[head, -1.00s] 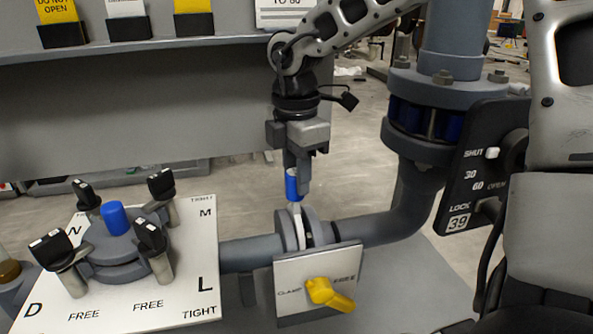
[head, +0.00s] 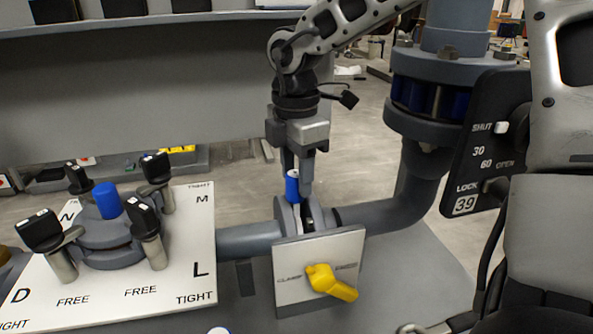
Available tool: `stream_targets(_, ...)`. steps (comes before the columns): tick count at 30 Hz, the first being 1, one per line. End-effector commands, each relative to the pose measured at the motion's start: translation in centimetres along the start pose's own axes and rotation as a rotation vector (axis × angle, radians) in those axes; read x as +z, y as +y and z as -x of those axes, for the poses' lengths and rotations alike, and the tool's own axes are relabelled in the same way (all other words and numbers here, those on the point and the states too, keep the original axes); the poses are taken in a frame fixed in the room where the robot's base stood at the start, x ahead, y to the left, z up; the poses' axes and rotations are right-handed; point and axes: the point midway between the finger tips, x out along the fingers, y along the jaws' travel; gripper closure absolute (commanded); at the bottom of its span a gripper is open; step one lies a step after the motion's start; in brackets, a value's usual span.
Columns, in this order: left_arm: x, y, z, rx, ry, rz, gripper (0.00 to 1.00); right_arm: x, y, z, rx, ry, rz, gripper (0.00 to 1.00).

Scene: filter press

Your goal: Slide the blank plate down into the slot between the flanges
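The blank plate shows only by its blue grip (head: 292,186), which stands at the top of the gap between the two grey flanges (head: 286,218). The plate's pale body is not visible above the flanges and seems to be down in the slot. My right gripper (head: 299,180) is directly above the flanges with its fingers spread. The blue grip is by the left finger, and a gap shows between the fingers. I cannot tell whether a finger touches the grip. My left gripper is not in view.
A clamp panel (head: 292,292) with a yellow lever (head: 331,283) stands in front of the flanges. A white board (head: 202,246) at left carries a blue-capped grey fitting with several black-topped handles. A large vertical pipe (head: 424,120) and a black dial plate (head: 480,150) stand at right.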

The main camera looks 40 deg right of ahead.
Motion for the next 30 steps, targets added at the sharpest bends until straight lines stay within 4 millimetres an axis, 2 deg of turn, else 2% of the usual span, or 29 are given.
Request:
stream_targets(10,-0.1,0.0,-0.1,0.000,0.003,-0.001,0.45,0.0,0.0,0.1,0.000,0.000,0.000,0.45)
stream_targets(14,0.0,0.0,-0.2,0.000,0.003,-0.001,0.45,0.0,0.1,1.2,0.004,0.001,0.000,0.45)
stream_targets(17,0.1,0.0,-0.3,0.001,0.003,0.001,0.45,0.0,0.1,3.0,0.007,0.002,0.000,0.45)
stream_targets(24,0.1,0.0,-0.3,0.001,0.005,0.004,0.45,0.0,0.1,8.9,0.007,0.002,0.000,0.45)
stream_targets(30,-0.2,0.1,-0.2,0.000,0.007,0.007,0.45,0.0,0.0,13.2,0.003,0.002,0.000,0.45)
